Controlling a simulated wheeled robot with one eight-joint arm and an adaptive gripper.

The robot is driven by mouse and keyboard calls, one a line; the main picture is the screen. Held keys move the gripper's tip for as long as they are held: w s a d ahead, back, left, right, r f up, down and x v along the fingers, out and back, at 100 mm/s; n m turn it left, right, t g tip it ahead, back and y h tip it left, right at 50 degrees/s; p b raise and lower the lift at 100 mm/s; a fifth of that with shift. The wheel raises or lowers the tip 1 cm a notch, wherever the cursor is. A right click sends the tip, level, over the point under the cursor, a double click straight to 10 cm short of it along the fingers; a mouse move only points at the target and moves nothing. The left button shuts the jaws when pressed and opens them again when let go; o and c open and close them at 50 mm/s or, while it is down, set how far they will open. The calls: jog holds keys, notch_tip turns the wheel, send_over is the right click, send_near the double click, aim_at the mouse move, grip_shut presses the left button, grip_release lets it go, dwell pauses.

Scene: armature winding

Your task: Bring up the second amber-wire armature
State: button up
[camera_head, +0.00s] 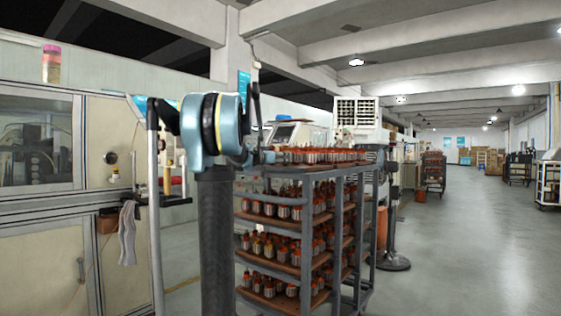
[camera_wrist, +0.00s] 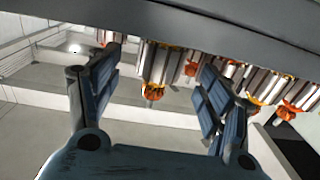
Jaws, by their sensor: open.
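In the wrist view my gripper (camera_wrist: 160,68) is open, its two dark blue fingers spread left and right. An armature with a silver body, amber wire and an orange end (camera_wrist: 154,70) shows between the fingers, with space on both sides. Another amber-wire armature (camera_wrist: 268,86) is to the right, beyond the right finger. The view looks upside down, with the armatures hanging from a grey shelf edge (camera_wrist: 210,30) at the top. In the head view the rack (camera_head: 308,225) holds rows of armatures, a few amber-wired (camera_head: 257,246) among red-orange ones. My gripper is not clearly visible there.
Red-orange armatures (camera_wrist: 300,104) crowd close to the right finger; one (camera_wrist: 106,38) is near the left fingertip. Rack posts and shelf edges frame the armatures. A winding machine cabinet (camera_head: 45,245) stands left. A fan stand (camera_head: 392,262) is behind the rack. The aisle floor (camera_head: 470,255) is clear right.

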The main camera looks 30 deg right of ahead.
jog(key=v, duration=0.8)
jog(key=shift+a, duration=0.25)
jog(key=v, duration=1.2)
